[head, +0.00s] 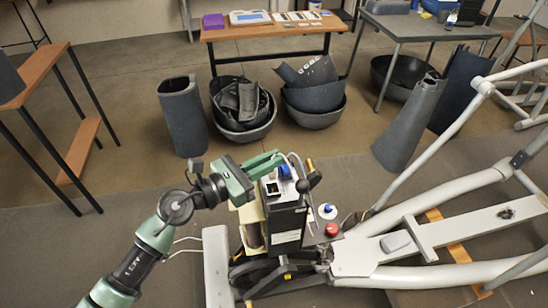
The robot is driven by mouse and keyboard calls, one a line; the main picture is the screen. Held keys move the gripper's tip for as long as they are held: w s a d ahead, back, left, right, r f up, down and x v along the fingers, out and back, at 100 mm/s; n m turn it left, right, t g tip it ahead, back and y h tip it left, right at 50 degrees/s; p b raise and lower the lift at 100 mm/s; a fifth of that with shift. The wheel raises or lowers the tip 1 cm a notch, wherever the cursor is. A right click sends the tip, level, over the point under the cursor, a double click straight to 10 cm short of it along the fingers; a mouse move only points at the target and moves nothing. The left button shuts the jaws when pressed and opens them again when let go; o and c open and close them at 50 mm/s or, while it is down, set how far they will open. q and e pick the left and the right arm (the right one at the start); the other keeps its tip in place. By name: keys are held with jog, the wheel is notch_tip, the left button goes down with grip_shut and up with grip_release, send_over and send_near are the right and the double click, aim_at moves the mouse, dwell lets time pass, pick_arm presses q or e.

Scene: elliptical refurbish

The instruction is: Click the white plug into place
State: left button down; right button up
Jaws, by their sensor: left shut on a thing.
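My left gripper (272,160) comes in from the left and reaches over the top of a dark upright unit (290,222) on the machine's frame. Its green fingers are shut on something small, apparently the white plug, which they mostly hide. A thin white cable (299,162) curves beside the fingertips. A blue connector (286,172) and a small white-and-black part (272,187) sit at the top of the unit, just below the gripper. I cannot tell whether the plug touches a socket. My right gripper is not in view.
The elliptical's pale frame (430,222) fills the lower right. A red knob (331,229) and a blue-topped white piece (326,210) stand right of the unit. Grey covers and bowls (243,110) lie on the floor behind, before a wooden table (275,30).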

aim_at(272, 178)
pick_arm(q)
jog(key=shift+w+d+f+b, duration=0.1)
jog(key=shift+f+b, duration=0.25)
jog(key=shift+f, duration=0.15)
jog(key=shift+w+d+f+b, duration=0.1)
jog(key=shift+f+b, duration=0.2)
jog(key=shift+f, duration=0.2)
jog(key=shift+s+a+f+b, duration=0.15)
jog(key=shift+f+b, duration=0.7)
jog(key=shift+f, duration=0.05)
jog(key=shift+f+b, duration=0.3)
jog(key=shift+f, duration=0.05)
jog(key=shift+f+b, duration=0.65)
jog(key=shift+f, duration=0.1)
dwell(0.3)
jog(key=c, duration=1.4)
grip_release()
jog(key=shift+c, duration=0.2)
jog(key=shift+f, duration=0.1)
